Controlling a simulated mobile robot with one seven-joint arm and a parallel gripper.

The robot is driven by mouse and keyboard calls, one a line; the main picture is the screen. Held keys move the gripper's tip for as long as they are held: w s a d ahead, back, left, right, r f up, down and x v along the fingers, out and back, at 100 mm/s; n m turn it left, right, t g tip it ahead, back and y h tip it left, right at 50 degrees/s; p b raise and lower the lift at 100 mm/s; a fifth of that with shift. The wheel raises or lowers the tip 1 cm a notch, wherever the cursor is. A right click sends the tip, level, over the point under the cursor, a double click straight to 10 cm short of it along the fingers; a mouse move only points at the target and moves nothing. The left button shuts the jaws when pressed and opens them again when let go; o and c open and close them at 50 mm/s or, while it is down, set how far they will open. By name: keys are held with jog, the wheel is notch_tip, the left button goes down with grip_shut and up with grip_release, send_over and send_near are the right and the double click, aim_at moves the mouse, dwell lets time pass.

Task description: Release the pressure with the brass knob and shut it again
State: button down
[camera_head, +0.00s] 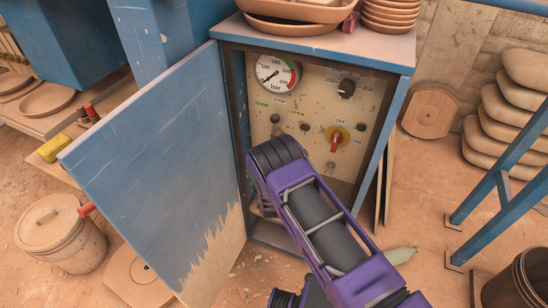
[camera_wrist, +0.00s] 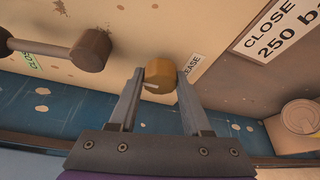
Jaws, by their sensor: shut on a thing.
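The brass knob (camera_wrist: 160,76) sits on the cream panel in the wrist view, beside a label partly hidden that ends in "EASE". My gripper (camera_wrist: 160,84) has its two grey fingers on either side of the knob and is shut on it. In the head view my purple arm covers the lower left of the panel, so the knob and fingertips are hidden there. The pressure gauge (camera_head: 278,74) is at the panel's upper left. Its needle seems to point to the lower left, but the exact reading is too small to tell.
A dark round-ended lever (camera_wrist: 91,49) is left of my gripper in the wrist view. A red switch (camera_head: 336,140) on a yellow plate and a black dial (camera_head: 346,89) are on the panel. The blue cabinet door (camera_head: 170,150) stands open at the left.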

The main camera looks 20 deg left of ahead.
dwell(0.3)
jog(key=shift+c, duration=1.8)
grip_release()
jog(key=p+v, duration=0.2)
jog(key=v, duration=1.5)
jog(key=shift+s, duration=0.25)
jog(key=shift+d+f, duration=0.1)
jog(key=shift+d, duration=0.05)
